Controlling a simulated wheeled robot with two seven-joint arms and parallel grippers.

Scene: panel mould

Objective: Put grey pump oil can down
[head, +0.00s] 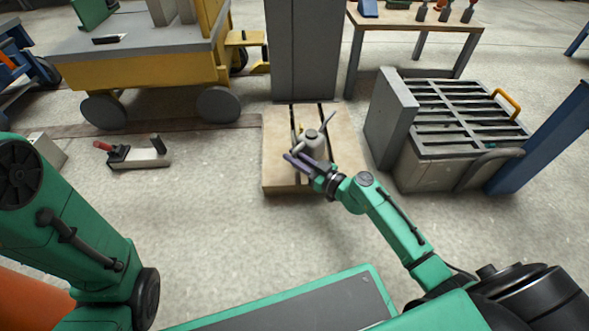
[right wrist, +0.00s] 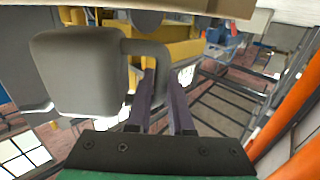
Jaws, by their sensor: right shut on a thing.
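The grey pump oil can (head: 315,143) is over the wooden pallet (head: 276,178) in the middle of the head view, with its thin spout sticking up. My right gripper (head: 302,161) is at the near side of the can. In the right wrist view the can's rounded grey body (right wrist: 80,72) is left of the purple fingers (right wrist: 166,100), and its handle is at the fingertips. The right gripper is shut on the can. I cannot tell whether the can's base touches the pallet. My left arm shows at the left, but its gripper is out of view.
A grey column (head: 307,50) stands behind the pallet. A grey slatted crate (head: 440,170) is close on the right. A yellow cart (head: 140,70) stands at the back left. A red-handled tool (head: 135,155) lies on the floor. The floor in front of the pallet is clear.

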